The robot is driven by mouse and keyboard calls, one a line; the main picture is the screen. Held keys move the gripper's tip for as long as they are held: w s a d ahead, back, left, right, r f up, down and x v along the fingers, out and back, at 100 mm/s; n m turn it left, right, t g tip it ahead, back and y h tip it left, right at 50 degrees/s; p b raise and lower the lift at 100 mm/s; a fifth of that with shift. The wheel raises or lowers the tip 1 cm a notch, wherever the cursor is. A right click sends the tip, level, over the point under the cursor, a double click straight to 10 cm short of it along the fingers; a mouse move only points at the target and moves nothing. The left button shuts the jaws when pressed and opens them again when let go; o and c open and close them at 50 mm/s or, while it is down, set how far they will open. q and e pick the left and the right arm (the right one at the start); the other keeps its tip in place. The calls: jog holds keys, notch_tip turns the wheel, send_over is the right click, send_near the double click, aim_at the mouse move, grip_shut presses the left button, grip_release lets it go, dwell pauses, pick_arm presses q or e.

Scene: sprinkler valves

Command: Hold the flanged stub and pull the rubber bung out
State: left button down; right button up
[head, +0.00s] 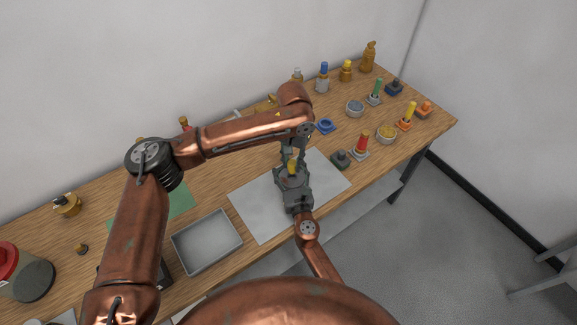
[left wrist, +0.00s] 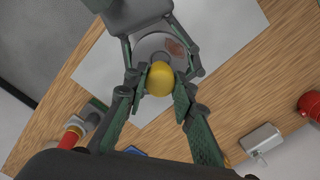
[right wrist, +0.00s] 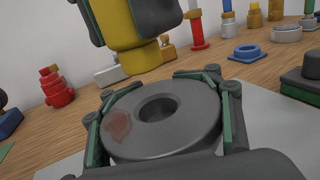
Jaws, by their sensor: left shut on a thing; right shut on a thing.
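The flanged stub (right wrist: 185,128) is a grey round flange with an open central hole and a reddish patch on its top face. My right gripper (head: 293,184) is shut around its rim, above the white mat; its fingers also show in the right wrist view (right wrist: 165,115). The rubber bung (left wrist: 160,80) is yellow and rounded. My left gripper (left wrist: 158,88) is shut on it from above. In the right wrist view the bung (right wrist: 140,55) hangs clear of the stub, beyond the hole, with its lower end showing. The hole looks empty.
A white mat (head: 251,211) lies under the grippers, with an empty grey tray (head: 206,242) to its left. Several coloured fittings stand at the table's right and back, including a red-topped one (head: 362,144) and a dark one (head: 341,160) near the mat.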

pick_arm(q)
jog(key=shift+r, duration=2)
pick_arm(e)
jog(key=o, duration=2.3)
